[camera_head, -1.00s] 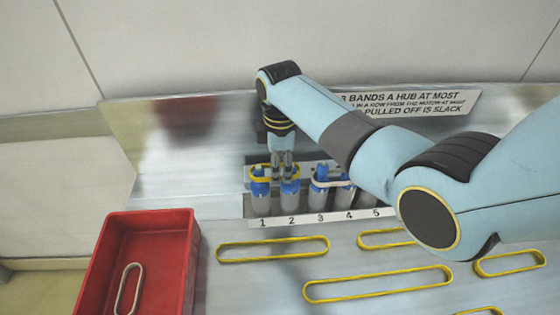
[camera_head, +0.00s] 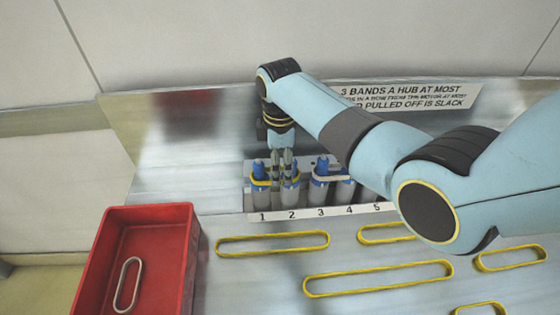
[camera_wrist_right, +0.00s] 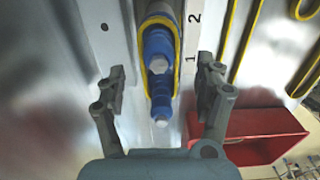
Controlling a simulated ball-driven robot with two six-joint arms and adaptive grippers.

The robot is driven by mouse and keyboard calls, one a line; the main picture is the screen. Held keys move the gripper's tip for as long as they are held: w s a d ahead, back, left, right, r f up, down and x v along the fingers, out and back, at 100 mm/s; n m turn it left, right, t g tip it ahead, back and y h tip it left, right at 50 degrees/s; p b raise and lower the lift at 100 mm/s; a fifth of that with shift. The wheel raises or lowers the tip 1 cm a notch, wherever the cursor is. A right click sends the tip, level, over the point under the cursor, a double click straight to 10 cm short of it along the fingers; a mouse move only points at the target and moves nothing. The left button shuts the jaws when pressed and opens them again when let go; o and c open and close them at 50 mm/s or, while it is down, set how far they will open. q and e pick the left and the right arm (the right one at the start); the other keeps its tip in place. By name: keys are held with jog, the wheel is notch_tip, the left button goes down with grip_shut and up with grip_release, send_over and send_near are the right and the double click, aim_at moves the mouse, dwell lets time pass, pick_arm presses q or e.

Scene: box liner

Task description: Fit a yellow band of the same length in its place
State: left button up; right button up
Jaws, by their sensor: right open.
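A row of grey hubs with blue tops stands behind a strip numbered 1 to 5. A yellow band (camera_head: 259,183) sits around hub 1 (camera_head: 260,200) and appears to reach around hub 2 (camera_head: 291,203), low on the blue parts. The right wrist view shows this yellow band (camera_wrist_right: 178,45) looped around blue hub tops (camera_wrist_right: 159,46). My right gripper (camera_head: 283,158) is above hubs 1 and 2, partly covering them. In the right wrist view its fingers (camera_wrist_right: 160,88) are spread either side of the hub tops, holding nothing. My left gripper is not in view.
Loose yellow bands of different lengths lie on the metal table, including a medium one (camera_head: 272,244) and a long one (camera_head: 378,279). A red bin (camera_head: 193,262) at left holds a pale band (camera_head: 128,284). A pale band (camera_head: 334,178) is at hub 3. A sign (camera_head: 410,94) stands behind.

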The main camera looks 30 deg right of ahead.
notch_tip(320, 180, up, 12)
dwell(0.5)
